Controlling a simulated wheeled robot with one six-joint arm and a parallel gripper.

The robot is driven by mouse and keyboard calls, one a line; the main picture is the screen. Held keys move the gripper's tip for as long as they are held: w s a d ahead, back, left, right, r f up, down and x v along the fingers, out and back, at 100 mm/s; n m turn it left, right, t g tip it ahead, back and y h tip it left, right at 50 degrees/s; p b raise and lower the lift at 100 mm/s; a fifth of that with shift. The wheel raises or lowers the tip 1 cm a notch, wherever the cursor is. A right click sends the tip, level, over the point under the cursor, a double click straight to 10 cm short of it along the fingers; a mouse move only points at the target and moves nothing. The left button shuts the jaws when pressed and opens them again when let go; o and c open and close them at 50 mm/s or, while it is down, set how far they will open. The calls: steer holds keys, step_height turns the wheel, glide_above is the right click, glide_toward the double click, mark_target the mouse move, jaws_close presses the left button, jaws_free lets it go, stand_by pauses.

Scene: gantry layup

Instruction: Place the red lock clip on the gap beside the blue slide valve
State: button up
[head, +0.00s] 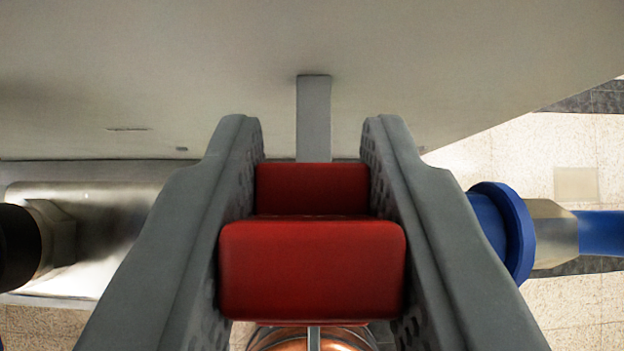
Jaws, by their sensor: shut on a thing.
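The red lock clip (312,270) is a blocky red piece in the lower middle of the head view. My gripper (312,165) is shut on it, with one grey finger along each side. A blue flanged part (505,235) shows at the right, partly behind the right finger; it may be the blue slide valve, but I cannot tell. A copper-coloured round part (312,338) shows just below the clip at the bottom edge. The gap is not clearly visible; the clip and fingers cover the middle.
A large pale panel (200,60) fills the top of the view, with a grey upright strip (314,115) beyond the clip. At the left is a shiny metal block (125,215) with a black round fitting (18,245). A blue pipe (600,232) runs off right. Speckled floor (540,150) lies below.

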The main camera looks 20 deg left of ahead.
steer(key=shift+f, duration=0.3)
steer(key=o, duration=1.1)
steer(key=shift+f, duration=0.1)
steer(key=shift+c, duration=0.2)
steer(key=shift+s+r, duration=0.15)
steer(key=shift+r, duration=0.15)
steer(key=v, duration=1.1)
steer(key=shift+s, duration=0.25)
steer(key=shift+d+r, duration=0.15)
